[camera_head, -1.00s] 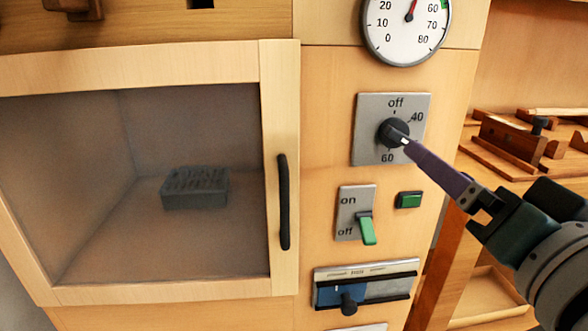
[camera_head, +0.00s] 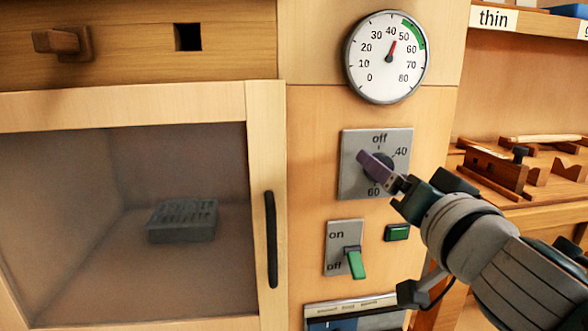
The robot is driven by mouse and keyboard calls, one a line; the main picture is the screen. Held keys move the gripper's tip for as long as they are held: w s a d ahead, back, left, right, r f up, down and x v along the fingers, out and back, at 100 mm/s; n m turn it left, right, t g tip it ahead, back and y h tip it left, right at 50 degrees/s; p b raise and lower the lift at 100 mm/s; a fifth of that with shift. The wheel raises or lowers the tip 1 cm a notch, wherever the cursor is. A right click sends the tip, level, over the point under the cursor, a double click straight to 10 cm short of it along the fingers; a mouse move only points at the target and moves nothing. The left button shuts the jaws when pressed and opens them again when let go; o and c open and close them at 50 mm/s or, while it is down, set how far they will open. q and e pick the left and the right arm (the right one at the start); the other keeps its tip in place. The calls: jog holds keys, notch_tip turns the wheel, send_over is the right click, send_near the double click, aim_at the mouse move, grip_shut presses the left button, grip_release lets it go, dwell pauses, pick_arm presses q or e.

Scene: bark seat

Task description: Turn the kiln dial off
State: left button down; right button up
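The kiln dial is a dark round knob (camera_head: 381,165) on a grey square plate (camera_head: 349,187) marked off, 40 and 60. Off is at the top. My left gripper is out of view.
A round gauge (camera_head: 387,57) above the dial reads a little over 40. Below the dial are a green-levered on/off switch (camera_head: 355,263), its lever down, and a green button (camera_head: 398,233). The glass kiln door has a black handle (camera_head: 271,240). Shelves with wooden pieces (camera_head: 500,165) stand at right.

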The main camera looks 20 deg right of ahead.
grip_shut()
dwell(0.5)
jog(key=shift+n, duration=0.4)
jog(key=n, duration=1.5)
jog(key=n+p, duration=0.1)
jog(key=n, duration=0.7)
jog(key=shift+a+f, duration=0.1)
jog(key=shift+a, duration=0.2)
jog(key=shift+n, duration=0.3)
